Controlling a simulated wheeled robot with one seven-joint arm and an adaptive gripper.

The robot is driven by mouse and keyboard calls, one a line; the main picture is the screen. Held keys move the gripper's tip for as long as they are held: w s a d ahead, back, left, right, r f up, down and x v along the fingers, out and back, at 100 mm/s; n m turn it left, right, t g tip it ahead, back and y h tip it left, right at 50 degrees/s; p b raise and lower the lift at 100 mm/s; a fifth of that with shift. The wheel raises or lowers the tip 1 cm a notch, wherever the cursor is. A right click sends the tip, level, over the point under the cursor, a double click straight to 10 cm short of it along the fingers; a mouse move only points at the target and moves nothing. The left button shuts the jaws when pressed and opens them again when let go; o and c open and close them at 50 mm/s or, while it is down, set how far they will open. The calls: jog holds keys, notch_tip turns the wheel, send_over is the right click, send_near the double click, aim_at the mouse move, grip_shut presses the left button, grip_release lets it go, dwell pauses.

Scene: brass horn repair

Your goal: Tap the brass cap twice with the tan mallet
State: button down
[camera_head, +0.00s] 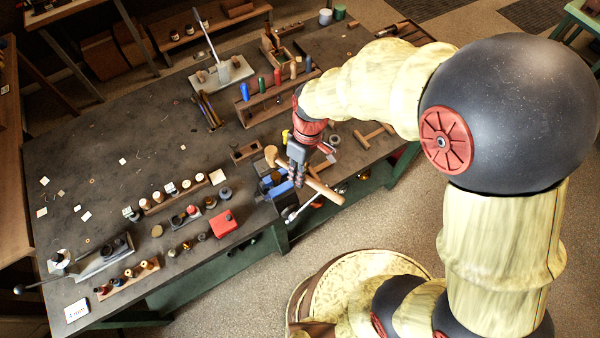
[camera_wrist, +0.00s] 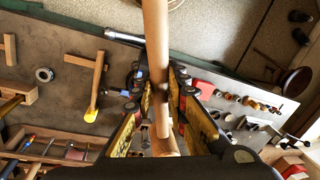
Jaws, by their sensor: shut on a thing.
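My gripper (camera_head: 298,174) is shut on the wooden handle of the tan mallet (camera_head: 325,190), above the front edge of the bench. The mallet's tan head (camera_head: 271,156) is at the left end of the handle. In the wrist view the pale handle (camera_wrist: 156,50) runs from the top edge down between the fingers (camera_wrist: 160,95). A blue vise (camera_head: 268,188) sits just below and left of my gripper, partly hidden by it. A silvery tube (camera_head: 303,209) sticks out from beside it past the bench edge. I cannot make out the brass cap for certain.
Another mallet (camera_wrist: 95,80) with a yellow end lies on the bench. A wooden rack (camera_head: 272,100) of coloured handles stands behind my gripper. A red box (camera_head: 222,223) and several small jars and blocks stand to the left. The bench's far left is mostly clear.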

jog(key=shift+w+f+b, duration=0.15)
jog(key=shift+f+b, duration=0.2)
jog(key=shift+f, duration=0.05)
jog(key=shift+f+b, duration=1.75)
jog(key=shift+f, duration=0.6)
jog(key=shift+f, duration=0.1)
jog(key=shift+f+b, duration=0.35)
jog(key=shift+b, duration=0.35)
jog(key=shift+r+p, duration=0.45)
jog(key=shift+p, duration=0.2)
dwell(0.9)
